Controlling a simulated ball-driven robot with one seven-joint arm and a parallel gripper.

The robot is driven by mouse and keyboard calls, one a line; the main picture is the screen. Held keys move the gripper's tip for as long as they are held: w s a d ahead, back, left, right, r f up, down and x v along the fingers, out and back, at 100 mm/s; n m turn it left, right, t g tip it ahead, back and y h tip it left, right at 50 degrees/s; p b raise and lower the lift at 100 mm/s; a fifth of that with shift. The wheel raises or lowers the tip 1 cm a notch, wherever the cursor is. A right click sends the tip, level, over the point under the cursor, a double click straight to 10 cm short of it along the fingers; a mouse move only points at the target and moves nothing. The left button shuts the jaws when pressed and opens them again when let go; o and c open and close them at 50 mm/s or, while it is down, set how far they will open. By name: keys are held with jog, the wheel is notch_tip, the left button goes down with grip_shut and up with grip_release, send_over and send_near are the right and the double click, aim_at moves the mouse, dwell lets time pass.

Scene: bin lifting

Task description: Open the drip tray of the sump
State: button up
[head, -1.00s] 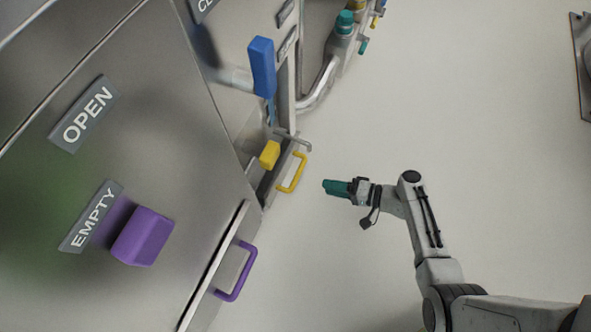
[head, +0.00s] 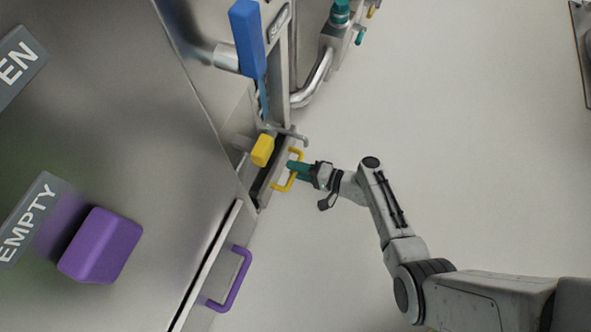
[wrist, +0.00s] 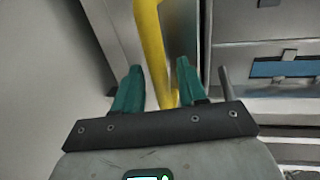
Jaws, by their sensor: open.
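A yellow handle (head: 276,188) stands out from the low metal tray front (head: 268,182) at the foot of the machine. A dark strip shows along the top of this tray. My gripper (head: 297,169) has teal fingers and is at the handle. In the wrist view the yellow handle (wrist: 150,40) runs between the two fingers of my open gripper (wrist: 158,70), nearer the right finger at its lower end. The fingers are apart, and I cannot tell whether either touches the bar.
A yellow block (head: 262,150) sits just above the tray. A purple handle (head: 238,278) and purple block (head: 101,245) are on the large metal cabinet at left. A blue lever (head: 247,38) and bent pipe (head: 316,85) are above. The pale floor (head: 470,150) at right is clear.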

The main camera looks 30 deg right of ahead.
jog(key=shift+w+a, duration=0.2)
jog(key=shift+w, duration=0.05)
jog(key=shift+c, duration=0.3)
grip_shut()
jog(key=shift+f, duration=0.1)
